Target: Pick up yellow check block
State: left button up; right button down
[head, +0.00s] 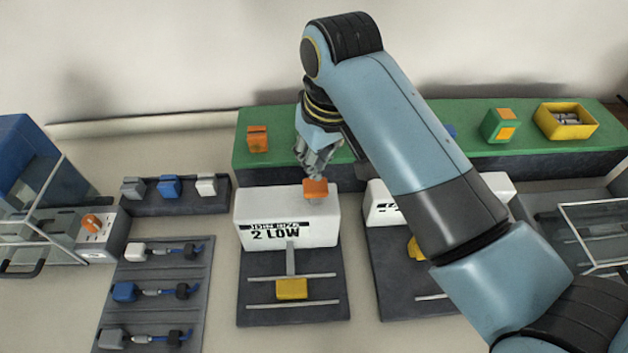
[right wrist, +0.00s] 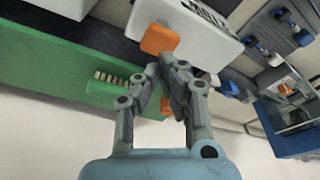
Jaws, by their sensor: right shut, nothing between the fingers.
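A yellow block (head: 292,289) lies on the dark plate in front of the white box marked 2 LOW (head: 288,216). Another yellow piece (head: 416,248) shows farther right, partly hidden behind my right arm. I cannot tell which one is the check block. My right gripper (head: 316,172) is shut and empty, just above and behind an orange block (head: 315,188) on the white box. In the right wrist view its fingertips (right wrist: 170,62) are close to the orange block (right wrist: 158,39); contact is unclear. My left gripper is not in view.
A green shelf (head: 375,165) runs along the back with an orange block (head: 258,138), a green-and-orange block (head: 501,125) and a yellow bin (head: 565,121). Connectors with blue cables lie on a dark tray (head: 155,266) at the left. A second white box (head: 380,205) is partly behind my arm.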

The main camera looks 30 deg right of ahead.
aim_at(293, 288)
jog(key=k, duration=1)
